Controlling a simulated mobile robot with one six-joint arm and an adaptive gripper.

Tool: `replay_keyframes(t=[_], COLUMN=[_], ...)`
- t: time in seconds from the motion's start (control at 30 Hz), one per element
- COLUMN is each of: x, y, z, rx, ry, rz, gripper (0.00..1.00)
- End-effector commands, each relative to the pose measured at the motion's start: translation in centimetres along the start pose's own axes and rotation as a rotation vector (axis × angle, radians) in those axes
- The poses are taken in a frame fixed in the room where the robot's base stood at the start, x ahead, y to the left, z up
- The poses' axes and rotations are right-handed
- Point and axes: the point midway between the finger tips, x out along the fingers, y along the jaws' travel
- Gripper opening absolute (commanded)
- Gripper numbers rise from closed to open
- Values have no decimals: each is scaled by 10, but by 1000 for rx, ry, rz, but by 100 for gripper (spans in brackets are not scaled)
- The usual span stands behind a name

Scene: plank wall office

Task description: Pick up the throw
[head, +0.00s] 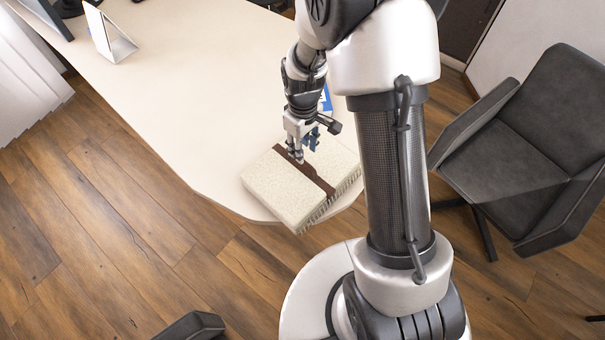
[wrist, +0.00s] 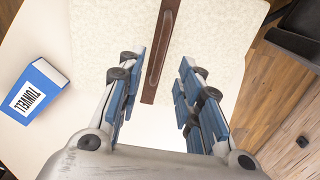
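The throw (head: 273,184) is a folded cream, textured block with a brown strap (head: 305,168) across its middle. It lies on the rounded near end of the pale table, with one corner at or past the edge. My gripper (head: 297,153) is over the strap in the head view. In the wrist view the throw (wrist: 215,40) fills the top middle, and the strap (wrist: 160,60) runs between the fingers. My gripper (wrist: 155,95) is open there, with its blue-padded fingers apart and nothing between them that I can see held. Whether the fingertips touch the throw is unclear.
A blue and white box marked TONWELL (wrist: 38,90) lies on the table left of the throw in the wrist view. A white stand (head: 108,36) is at the far left of the table (head: 200,90). A dark chair (head: 525,150) stands right. The table's middle is clear.

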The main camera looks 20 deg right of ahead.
Motion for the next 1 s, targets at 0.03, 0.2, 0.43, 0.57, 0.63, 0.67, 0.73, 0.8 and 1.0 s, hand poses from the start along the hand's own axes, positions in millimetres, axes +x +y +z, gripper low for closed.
replay_keyframes(t=[0.03,0.2,0.43,0.57,0.63,0.67,0.73,0.8,1.0], x=[10,22,41,62,71,73,75,74,74], y=[0,0,0,0,0,0,0,1,1], z=[0,0,0,-1,-1,-1,-1,-1,-1], rx=[0,0,0,1,1,1,1,1,1], ry=[-2,0,-1,-2,-1,-1,0,1,1], rz=[-1,0,0,-1,-1,0,0,0,0], gripper=[33,33,33,33,33,33,33,33,26])
